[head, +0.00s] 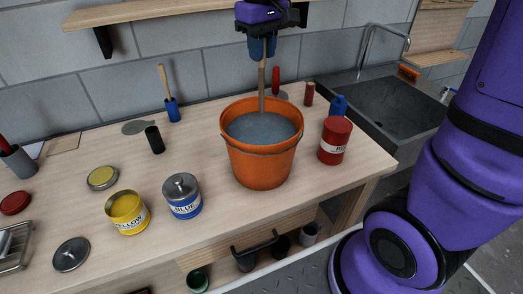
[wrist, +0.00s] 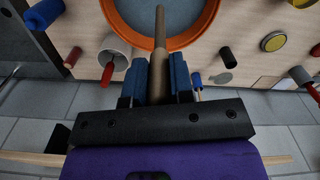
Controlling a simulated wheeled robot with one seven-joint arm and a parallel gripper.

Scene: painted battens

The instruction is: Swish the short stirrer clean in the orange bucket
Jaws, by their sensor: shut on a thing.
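My gripper (head: 262,47) is above the orange bucket and shut on a wooden stirrer. The stirrer (head: 262,88) points down, its lower end inside the bucket's rim near the back of the water; I cannot tell how far it dips in. In the wrist view the stirrer (wrist: 159,45) extends from between the blue fingers (wrist: 160,78) over the water. The orange bucket (head: 262,165) stands on the bench, filled with grey-blue water (head: 255,130). Its rim (wrist: 118,28) also shows in the wrist view.
A red can (head: 335,141) stands close right of the bucket. A blue can (head: 183,197) and an open yellow can (head: 127,213) are at left. A sink (head: 390,105) is at right.

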